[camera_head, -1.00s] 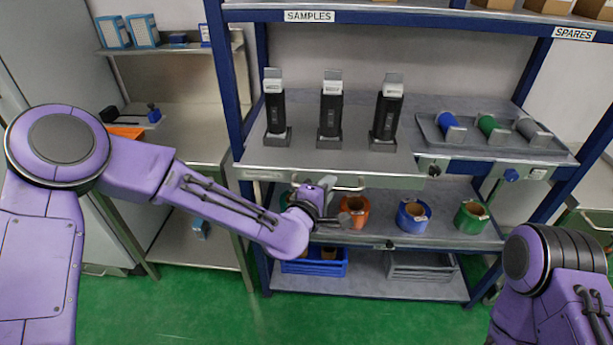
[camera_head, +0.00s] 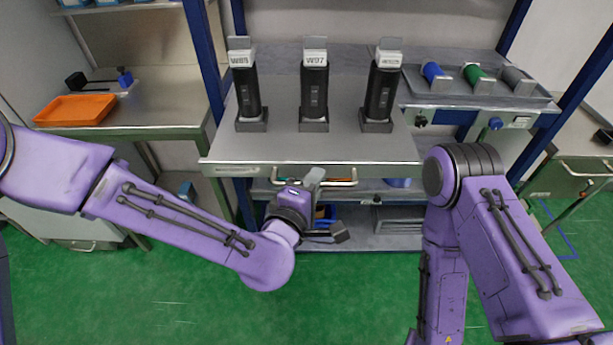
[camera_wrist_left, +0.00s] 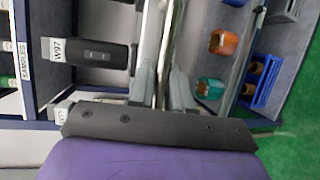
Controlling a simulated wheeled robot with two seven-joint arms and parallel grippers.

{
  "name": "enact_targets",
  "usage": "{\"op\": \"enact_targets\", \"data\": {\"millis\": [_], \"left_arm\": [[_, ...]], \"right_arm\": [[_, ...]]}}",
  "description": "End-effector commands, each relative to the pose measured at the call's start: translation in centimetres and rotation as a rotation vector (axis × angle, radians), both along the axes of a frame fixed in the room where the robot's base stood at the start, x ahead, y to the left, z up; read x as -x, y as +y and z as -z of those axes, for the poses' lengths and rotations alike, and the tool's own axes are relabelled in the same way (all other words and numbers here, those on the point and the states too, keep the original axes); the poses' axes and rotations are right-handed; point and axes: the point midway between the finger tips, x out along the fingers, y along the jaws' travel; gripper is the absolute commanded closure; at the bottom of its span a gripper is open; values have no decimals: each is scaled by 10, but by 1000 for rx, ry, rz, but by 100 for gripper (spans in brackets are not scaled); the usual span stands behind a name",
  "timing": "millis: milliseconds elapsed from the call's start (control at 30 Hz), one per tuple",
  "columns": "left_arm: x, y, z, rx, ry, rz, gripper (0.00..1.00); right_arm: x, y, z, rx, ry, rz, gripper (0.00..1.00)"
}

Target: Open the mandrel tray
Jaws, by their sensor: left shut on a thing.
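The mandrel tray (camera_head: 275,150) is a grey, flat-topped drawer that juts out of the blue-framed rack in the head view. Three black upright mandrels (camera_head: 315,92) with white labels stand on it. A bar handle (camera_head: 341,183) runs along its front; it shows lengthwise in the left wrist view (camera_wrist_left: 168,42). My left gripper (camera_head: 314,182) is at the handle, and its fingers in the left wrist view (camera_wrist_left: 163,85) are shut on the bar. My right arm reaches down at the right; its gripper is out of view.
A side tray (camera_head: 455,92) with blue, green and grey rolls sits on the rack at right. An orange tray (camera_head: 75,110) lies on the left bench. Coloured rolls (camera_wrist_left: 222,42) and a blue crate (camera_wrist_left: 262,82) are on lower shelves. Green floor is clear in front.

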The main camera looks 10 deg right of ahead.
Motion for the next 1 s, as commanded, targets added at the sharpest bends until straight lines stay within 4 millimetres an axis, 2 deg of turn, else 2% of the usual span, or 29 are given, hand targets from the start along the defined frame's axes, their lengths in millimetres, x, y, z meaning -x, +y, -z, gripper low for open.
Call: {"op": "enact_targets", "data": {"millis": [367, 400, 433, 733, 867, 1000], "left_arm": [[2, 0, 1, -2, 2, 1, 100], [2, 0, 1, -2, 2, 1, 78], [2, 0, 1, -2, 2, 1, 75], [3, 1, 0, -1, 0, 2, 75], [19, 9, -2, 0, 0, 3, 75], [51, 28, -10, -2, 0, 5, 75]], "right_arm": [[0, 0, 0, 0, 0, 0, 57], [0, 0, 0, 0, 0, 0, 57], [0, 0, 0, 0, 0, 0, 57], [0, 0, 1, 0, 0, 0, 57], [0, 0, 7, 0, 0, 0, 57], [0, 0, 12, 0, 0, 0, 57]]}}
